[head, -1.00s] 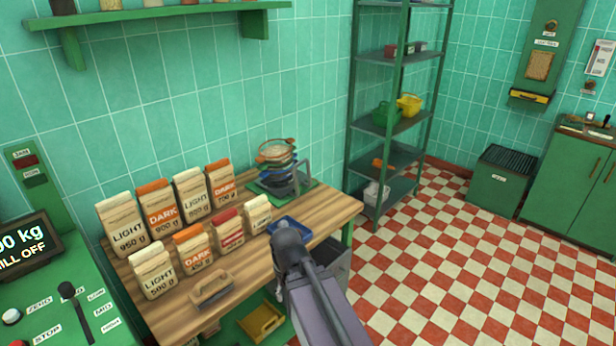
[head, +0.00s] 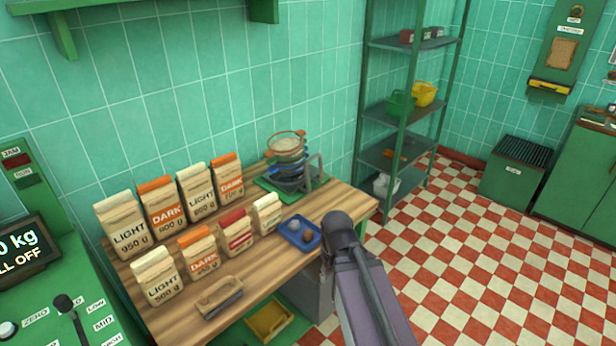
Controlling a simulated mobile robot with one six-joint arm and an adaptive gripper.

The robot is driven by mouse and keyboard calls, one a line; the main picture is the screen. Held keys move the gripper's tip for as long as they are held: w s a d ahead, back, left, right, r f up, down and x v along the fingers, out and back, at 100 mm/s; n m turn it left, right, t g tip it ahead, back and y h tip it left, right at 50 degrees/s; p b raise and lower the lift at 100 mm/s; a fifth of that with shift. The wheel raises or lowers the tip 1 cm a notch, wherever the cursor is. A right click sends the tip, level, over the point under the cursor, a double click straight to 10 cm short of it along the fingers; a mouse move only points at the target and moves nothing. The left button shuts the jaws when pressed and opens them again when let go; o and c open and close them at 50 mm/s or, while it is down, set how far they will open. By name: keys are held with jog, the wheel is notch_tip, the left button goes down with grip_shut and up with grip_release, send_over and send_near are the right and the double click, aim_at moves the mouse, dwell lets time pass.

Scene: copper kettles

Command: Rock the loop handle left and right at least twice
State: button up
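A grey upright loop handle (head: 314,172) stands on a green base plate (head: 268,184) at the far right end of the wooden table. A stack of round sieves (head: 287,150) with wooden, blue and dark rims stands just left of it on the same plate. The loop looks roughly upright; its lower part is partly hidden. My arm's dark joint and purple-grey link rise in front of the table's right corner, apart from the loop in the picture. My gripper itself does not show.
Several labelled flour bags (head: 166,206) stand in two rows on the wooden table (head: 185,312). A blue tray (head: 300,232) with small round items and a wooden block with a handle (head: 219,297) lie near the front. A green shelf rack (head: 408,120) stands behind right. The checkered floor is open.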

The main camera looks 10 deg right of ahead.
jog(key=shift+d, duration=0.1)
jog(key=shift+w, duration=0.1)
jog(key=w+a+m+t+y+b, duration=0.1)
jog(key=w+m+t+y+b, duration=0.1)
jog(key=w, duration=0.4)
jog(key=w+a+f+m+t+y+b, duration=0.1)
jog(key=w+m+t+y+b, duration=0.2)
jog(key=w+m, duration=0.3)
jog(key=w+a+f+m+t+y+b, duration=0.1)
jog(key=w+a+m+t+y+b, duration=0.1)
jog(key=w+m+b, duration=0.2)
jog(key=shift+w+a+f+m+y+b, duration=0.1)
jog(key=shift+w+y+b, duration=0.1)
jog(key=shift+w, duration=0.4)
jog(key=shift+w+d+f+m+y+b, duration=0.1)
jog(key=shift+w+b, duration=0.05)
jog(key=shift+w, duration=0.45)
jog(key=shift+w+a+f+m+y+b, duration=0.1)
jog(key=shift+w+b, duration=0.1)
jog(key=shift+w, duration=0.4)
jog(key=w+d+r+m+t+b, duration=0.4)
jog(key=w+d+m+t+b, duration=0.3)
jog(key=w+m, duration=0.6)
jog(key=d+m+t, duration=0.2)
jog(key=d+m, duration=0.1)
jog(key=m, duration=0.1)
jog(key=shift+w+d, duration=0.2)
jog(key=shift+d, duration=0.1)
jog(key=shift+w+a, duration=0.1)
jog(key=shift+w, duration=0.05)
